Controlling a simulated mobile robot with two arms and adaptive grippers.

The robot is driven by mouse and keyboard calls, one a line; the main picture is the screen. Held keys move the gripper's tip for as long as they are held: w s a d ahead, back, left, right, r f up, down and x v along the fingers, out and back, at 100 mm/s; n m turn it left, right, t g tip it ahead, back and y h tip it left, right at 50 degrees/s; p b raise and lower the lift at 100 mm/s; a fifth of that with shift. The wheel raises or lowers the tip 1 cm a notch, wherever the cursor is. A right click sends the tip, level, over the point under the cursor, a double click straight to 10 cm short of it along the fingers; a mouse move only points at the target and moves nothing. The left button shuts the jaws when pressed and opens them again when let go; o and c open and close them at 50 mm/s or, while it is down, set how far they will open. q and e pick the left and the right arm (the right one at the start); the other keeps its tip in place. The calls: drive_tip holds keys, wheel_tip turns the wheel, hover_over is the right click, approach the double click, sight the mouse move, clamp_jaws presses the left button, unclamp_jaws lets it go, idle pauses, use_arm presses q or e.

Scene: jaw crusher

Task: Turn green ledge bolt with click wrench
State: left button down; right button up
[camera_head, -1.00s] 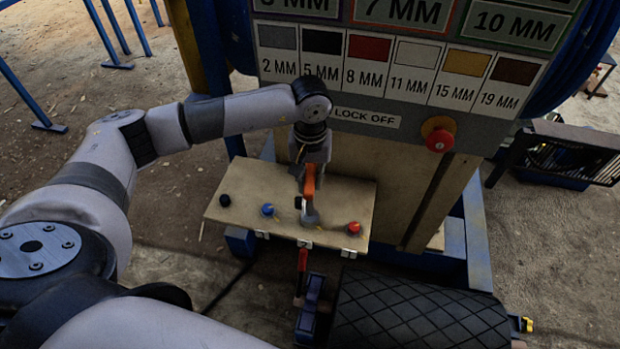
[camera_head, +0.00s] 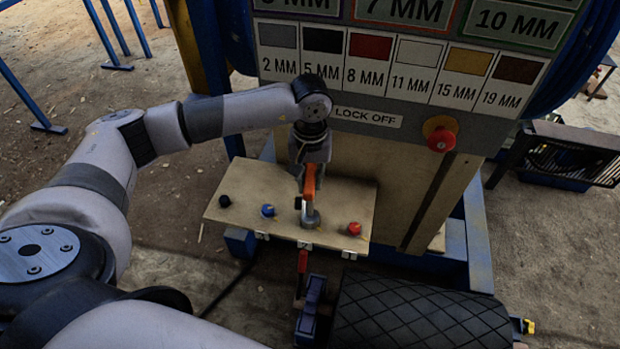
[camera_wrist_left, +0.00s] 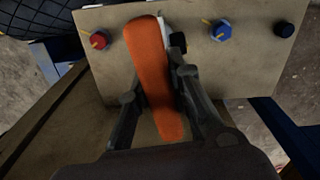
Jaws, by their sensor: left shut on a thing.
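The click wrench has an orange handle (camera_head: 310,184) and a grey round head (camera_head: 311,218) low over the tan ledge. My left gripper (camera_head: 310,170) is shut on the orange handle, which also fills the middle of the left wrist view (camera_wrist_left: 158,85). A red bolt (camera_head: 354,228), a blue bolt (camera_head: 268,210) and a black bolt (camera_head: 225,201) stand on the ledge (camera_head: 240,187). The red bolt (camera_wrist_left: 99,40) and blue bolt (camera_wrist_left: 221,32) also show in the wrist view. No green bolt is visible; the wrench head covers the spot between blue and red. My right gripper is out of view.
A panel with colour and millimetre labels (camera_head: 400,75) rises behind the ledge. A red stop button (camera_head: 440,139) sits on it. Below the ledge are a red-and-blue lever part (camera_head: 306,290) and a black ribbed roller or belt (camera_head: 418,312).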

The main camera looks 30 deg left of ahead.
use_arm(q)
drive_tip(key=shift+f, duration=0.1)
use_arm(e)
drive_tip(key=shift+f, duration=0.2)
use_arm(q)
drive_tip(key=shift+r, duration=0.3)
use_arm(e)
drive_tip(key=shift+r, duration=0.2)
use_arm(q)
drive_tip(key=shift+r, duration=0.15)
drive_tip(key=shift+r+p, duration=0.4)
drive_tip(key=shift+r, duration=0.2)
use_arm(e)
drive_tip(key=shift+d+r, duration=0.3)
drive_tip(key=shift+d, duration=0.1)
use_arm(q)
drive_tip(key=shift+r, duration=0.1)
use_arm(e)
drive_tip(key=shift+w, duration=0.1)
use_arm(q)
drive_tip(key=shift+r, duration=0.2)
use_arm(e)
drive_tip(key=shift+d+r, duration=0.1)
